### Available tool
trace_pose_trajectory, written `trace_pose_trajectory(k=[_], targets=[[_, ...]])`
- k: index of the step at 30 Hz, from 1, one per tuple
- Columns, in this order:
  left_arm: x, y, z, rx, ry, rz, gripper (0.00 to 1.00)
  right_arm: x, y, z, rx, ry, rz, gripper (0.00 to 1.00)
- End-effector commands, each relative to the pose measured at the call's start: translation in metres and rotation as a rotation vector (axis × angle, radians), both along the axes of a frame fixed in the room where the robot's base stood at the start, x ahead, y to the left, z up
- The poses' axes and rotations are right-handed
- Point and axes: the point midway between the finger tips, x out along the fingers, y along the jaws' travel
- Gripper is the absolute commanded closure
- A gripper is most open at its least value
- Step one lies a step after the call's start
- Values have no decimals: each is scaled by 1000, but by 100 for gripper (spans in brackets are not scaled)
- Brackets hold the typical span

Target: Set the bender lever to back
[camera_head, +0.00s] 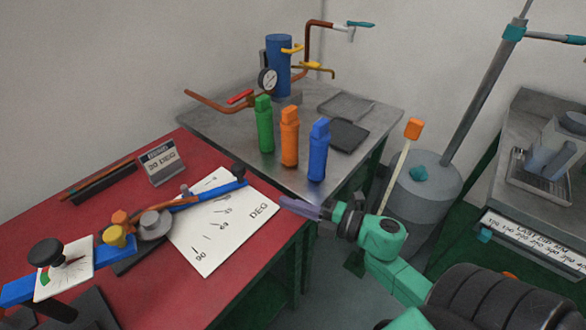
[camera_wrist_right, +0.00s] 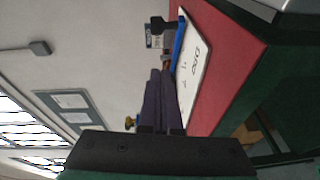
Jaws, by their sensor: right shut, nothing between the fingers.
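The bender lies on the red table in the head view. Its blue lever (camera_head: 222,192) points to the far right over the white degree sheet (camera_head: 225,225) and has a black knob (camera_head: 239,171) at its end. A copper tube (camera_head: 172,206) runs along it by the grey round die (camera_head: 154,224). My right gripper (camera_head: 285,202) is shut and empty, just off the sheet's right corner, apart from the lever. In the right wrist view the shut purple fingers (camera_wrist_right: 160,75) point toward the blue lever (camera_wrist_right: 180,45) and its black knob (camera_wrist_right: 160,26). My left gripper is not in view.
A grey table (camera_head: 225,135) behind holds green (camera_head: 264,125), orange (camera_head: 289,138) and blue (camera_head: 318,150) bottles. A dial with a black knob (camera_head: 46,253) is at the left. A small sign (camera_head: 161,162) stands behind the bender. A grey tank (camera_head: 425,190) stands at right.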

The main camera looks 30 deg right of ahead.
Motion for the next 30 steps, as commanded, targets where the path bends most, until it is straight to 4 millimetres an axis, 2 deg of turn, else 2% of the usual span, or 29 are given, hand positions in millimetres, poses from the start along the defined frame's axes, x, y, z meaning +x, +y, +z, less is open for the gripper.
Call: trace_pose_trajectory(k=[4,8,12,19,24,30], targets=[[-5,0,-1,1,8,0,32,3,14,5,-51,-68,9,100],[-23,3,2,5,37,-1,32,17,23,6,-54,-70,10,100],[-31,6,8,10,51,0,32,42,39,6,-53,-68,9,100],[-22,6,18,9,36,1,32,83,68,4,-52,-66,9,100],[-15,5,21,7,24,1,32,111,63,1,-55,-64,8,100],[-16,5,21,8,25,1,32,122,61,-1,-55,-63,9,100]])
